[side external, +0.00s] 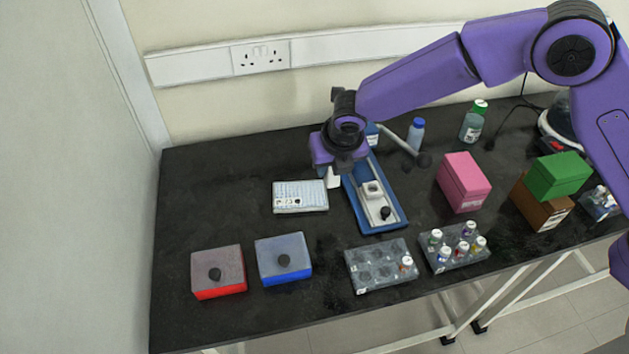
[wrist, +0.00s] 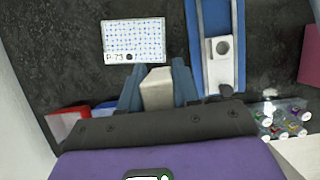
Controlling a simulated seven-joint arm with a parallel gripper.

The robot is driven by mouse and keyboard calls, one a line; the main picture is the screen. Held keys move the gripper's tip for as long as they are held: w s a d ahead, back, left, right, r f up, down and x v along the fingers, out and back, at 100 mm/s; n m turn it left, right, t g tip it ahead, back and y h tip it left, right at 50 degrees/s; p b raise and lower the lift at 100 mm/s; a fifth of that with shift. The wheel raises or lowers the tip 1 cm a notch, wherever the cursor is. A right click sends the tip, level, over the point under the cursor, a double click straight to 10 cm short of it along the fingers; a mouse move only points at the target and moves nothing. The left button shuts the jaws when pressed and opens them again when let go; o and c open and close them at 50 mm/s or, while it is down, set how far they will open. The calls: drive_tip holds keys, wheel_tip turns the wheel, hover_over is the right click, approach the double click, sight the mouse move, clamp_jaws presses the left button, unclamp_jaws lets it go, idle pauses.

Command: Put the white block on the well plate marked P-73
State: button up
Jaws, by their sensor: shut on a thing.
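The white block (wrist: 157,90) is between the two fingers of my gripper (wrist: 157,76) in the wrist view. In the side external view the white block (side external: 334,181) shows below my gripper (side external: 335,172), close to the left edge of the blue tray. The well plate (side external: 300,196) lies flat on the black bench, to the left of my gripper. In the wrist view the well plate (wrist: 133,40) reads P-73 and sits just beyond the fingertips, apart from the block. Its visible top carries no block.
A blue tray (side external: 391,219) with a white fixture stands right of the plate. Red (side external: 218,273) and blue (side external: 284,260) lidded boxes and two vial racks (side external: 379,268) (side external: 453,250) stand in front. A pink box (side external: 463,183) is at right. The bench left of the plate is clear.

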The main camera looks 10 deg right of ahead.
drive_tip(key=w+a+f, duration=0.1)
drive_tip(key=f, duration=0.1)
drive_tip(key=w+f, duration=0.1)
drive_tip(key=w+a+f, duration=0.1)
drive_tip(key=f, duration=0.1)
drive_tip(key=shift+w+a+f, duration=0.25)
drive_tip(key=shift+a+f, duration=0.05)
drive_tip(key=shift+f, duration=1.4)
drive_tip(key=shift+f, duration=0.2)
drive_tip(key=o, duration=1)
drive_tip(key=shift+r, duration=0.15)
drive_tip(key=v, duration=1.2)
drive_tip(key=shift+r, duration=0.1)
